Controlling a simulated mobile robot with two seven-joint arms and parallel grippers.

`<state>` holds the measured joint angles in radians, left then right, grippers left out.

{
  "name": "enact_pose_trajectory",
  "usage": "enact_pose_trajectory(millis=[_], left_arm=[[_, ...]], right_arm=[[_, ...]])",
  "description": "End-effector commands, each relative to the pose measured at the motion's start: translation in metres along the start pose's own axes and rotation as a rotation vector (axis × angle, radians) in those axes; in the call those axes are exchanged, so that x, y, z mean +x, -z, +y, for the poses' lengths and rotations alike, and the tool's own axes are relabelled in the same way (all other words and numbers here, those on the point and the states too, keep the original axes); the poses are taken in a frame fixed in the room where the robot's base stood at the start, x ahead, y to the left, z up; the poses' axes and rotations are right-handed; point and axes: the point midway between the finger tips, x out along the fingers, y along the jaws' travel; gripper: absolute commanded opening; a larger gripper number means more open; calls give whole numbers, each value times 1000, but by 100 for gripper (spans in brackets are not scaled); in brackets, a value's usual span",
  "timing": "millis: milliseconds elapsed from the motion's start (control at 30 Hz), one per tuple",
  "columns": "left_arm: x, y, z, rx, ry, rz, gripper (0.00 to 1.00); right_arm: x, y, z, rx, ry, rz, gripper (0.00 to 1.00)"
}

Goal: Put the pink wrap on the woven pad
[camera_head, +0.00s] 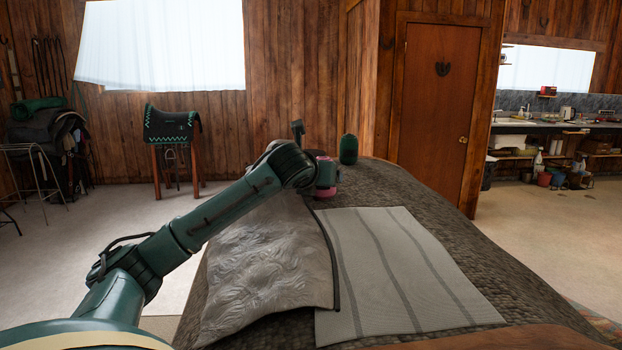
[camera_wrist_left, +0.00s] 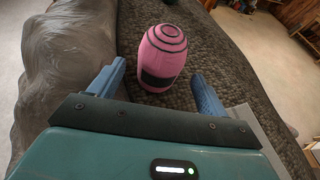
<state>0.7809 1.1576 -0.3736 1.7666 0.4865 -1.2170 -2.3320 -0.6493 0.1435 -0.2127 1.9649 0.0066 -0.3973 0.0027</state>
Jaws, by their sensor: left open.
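The pink wrap (camera_wrist_left: 163,50) is an upright roll with dark rings on top and a dark patch on its side. In the left wrist view it stands on the dark textured surface, just ahead of and partly between my open blue fingertips (camera_wrist_left: 157,72), with gaps at both sides. In the head view, my left gripper (camera_head: 325,177) mostly hides the wrap, leaving a little pink (camera_head: 325,193) showing. The woven pad, seemingly the pale grey striped cloth (camera_head: 395,270), lies flat nearer and to the right. My right gripper is out of view.
A dark green roll (camera_head: 348,149) stands just behind and right of my left gripper. A crumpled grey sheet (camera_head: 265,265) lies left of the pad. The dark textured surface (camera_head: 455,225) is clear right of the pad. The visible pad top is bare.

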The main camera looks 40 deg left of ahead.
Motion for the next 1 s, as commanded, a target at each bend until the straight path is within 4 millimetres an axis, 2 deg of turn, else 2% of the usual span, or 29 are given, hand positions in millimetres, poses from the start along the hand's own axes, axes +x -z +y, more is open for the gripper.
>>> enact_pose_trajectory(millis=[100,200,367,533,1000], left_arm=[[-27,2,0,5,0,-2,77],[-44,1,0,4,0,-2,77],[-62,1,0,1,0,0,77],[-67,0,0,0,0,1,77],[-67,0,0,-1,0,1,77]], right_arm=[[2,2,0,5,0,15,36],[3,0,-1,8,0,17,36],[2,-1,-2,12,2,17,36],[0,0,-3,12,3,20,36],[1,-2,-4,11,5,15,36]])
